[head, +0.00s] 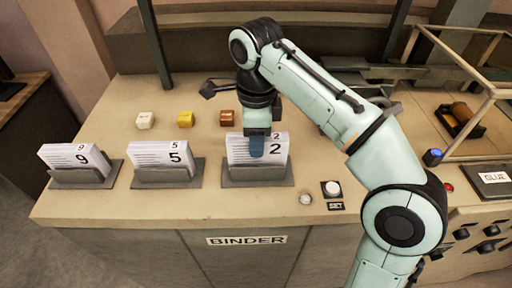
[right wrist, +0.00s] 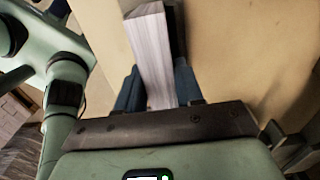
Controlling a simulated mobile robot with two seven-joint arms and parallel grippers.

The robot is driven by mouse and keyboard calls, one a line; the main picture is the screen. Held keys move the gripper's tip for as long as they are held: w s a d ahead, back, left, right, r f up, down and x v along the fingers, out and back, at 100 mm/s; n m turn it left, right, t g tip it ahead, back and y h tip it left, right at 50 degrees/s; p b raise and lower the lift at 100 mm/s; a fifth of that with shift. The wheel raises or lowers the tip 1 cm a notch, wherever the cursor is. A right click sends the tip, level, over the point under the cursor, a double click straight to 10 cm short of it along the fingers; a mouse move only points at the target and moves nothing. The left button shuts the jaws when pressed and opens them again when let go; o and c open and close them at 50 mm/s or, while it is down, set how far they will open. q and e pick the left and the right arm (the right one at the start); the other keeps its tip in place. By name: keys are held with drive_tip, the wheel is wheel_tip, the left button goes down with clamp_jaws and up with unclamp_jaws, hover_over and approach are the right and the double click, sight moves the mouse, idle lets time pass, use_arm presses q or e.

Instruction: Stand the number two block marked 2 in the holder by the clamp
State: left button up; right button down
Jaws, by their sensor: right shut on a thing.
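The number two block (head: 276,150) is a white stack of pages marked 2. It stands upright at the grey holder (head: 258,178) on the right of the row; its lower edge is hidden behind the holder's front lip, so I cannot tell if it rests on the bottom. My right gripper (head: 256,146) comes down from above and is shut on the block. In the right wrist view the block (right wrist: 152,60) sits between the blue fingers (right wrist: 158,95). A dark lever-like piece (head: 210,89), possibly the clamp, is behind it. My left gripper is not in view.
Blocks marked 9 (head: 75,157) and 5 (head: 160,154) stand in holders to the left. White (head: 145,120), yellow (head: 185,119) and brown (head: 227,117) small pieces lie behind. A SET button (head: 332,189) is just right of the holder. A framed machine (head: 470,90) stands at right.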

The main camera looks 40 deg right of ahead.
drive_tip(key=shift+f, duration=0.85)
drive_tip(key=shift+f, duration=0.15)
drive_tip(key=c, duration=0.7)
unclamp_jaws()
wheel_tip(320, 180, up, 12)
drive_tip(key=p, duration=0.5)
drive_tip(key=shift+f, duration=0.2)
drive_tip(key=shift+r+p, duration=0.4)
drive_tip(key=shift+p, duration=0.1)
